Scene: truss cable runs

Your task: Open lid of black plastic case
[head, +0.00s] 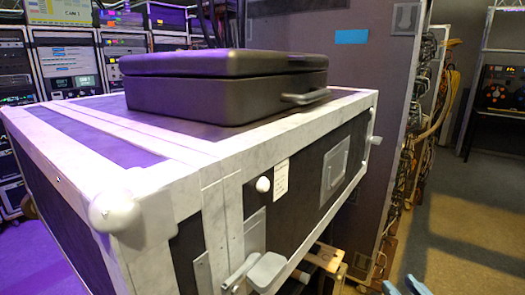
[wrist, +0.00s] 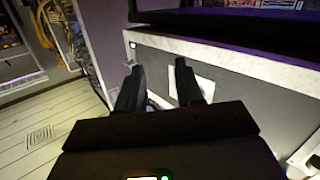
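The black plastic case (head: 225,98) lies flat on top of a large road case in the head view. Its lid (head: 215,62) is down, with a seam running around below it. A grey handle (head: 303,97) sticks out from its front right side. In the wrist view the dark edge of the black case (wrist: 215,20) shows at the top. My gripper (wrist: 157,72) is open and empty there, its two dark fingers apart in front of the road case's side panel, below the black case.
The road case (head: 180,150) has pale edges, a rounded corner and latches (head: 258,270) on its side. Equipment racks (head: 70,60) stand behind at the left. A tall dark cabinet (head: 355,110) stands behind right, with cables (head: 435,100) beside it. Floor (head: 465,220) at the right is clear.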

